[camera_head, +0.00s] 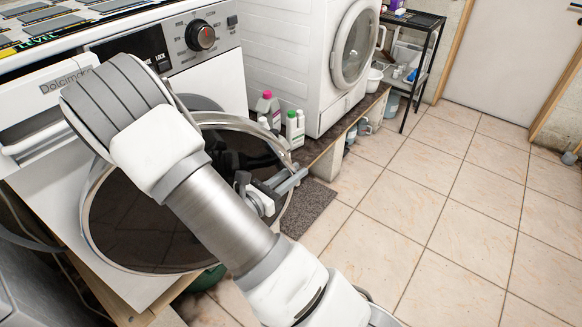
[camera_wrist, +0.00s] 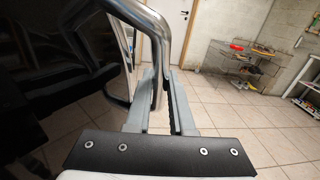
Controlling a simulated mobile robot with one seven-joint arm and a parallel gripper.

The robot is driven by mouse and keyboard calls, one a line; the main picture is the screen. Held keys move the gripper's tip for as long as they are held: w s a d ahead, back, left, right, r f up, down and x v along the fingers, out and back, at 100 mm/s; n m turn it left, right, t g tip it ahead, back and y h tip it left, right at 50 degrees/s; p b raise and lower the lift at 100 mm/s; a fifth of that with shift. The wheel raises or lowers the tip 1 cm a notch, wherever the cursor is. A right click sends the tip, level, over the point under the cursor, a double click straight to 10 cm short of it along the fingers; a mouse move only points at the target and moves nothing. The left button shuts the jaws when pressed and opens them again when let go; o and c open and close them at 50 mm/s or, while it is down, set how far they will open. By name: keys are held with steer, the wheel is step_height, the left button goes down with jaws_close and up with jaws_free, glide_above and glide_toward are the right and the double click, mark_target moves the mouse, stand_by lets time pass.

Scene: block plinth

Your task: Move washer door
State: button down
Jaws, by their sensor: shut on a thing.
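The front-loading washer (camera_head: 215,75) stands at the left in the head view. Its round door (camera_head: 130,225) has dark glass and a chrome rim, and it stands out from the washer's front, partly open. My arm crosses in front of the door and hides its middle. My gripper (camera_head: 287,183) is at the door's right edge. In the wrist view, my gripper (camera_wrist: 160,105) has its two grey fingers closed on a bent chrome bar at the door's edge (camera_wrist: 160,45). The dark glass of the door (camera_wrist: 50,80) fills the left of that view.
A second white washer (camera_head: 290,50) stands behind on a low plinth. Several bottles (camera_head: 294,128) stand on the plinth between the washers. A dark mat (camera_head: 308,208) lies by the plinth. A black shelf rack (camera_head: 425,60) stands farther back. The tiled floor (camera_head: 440,210) at right is clear.

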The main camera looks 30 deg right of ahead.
steer(key=shift+a, duration=0.1)
steer(key=c, duration=1.1)
jaws_free()
steer(key=p+v, duration=0.1)
steer(key=v, duration=1.6)
steer(key=shift+s+a, duration=0.1)
steer(key=shift+a, duration=0.05)
steer(key=shift+r, duration=0.1)
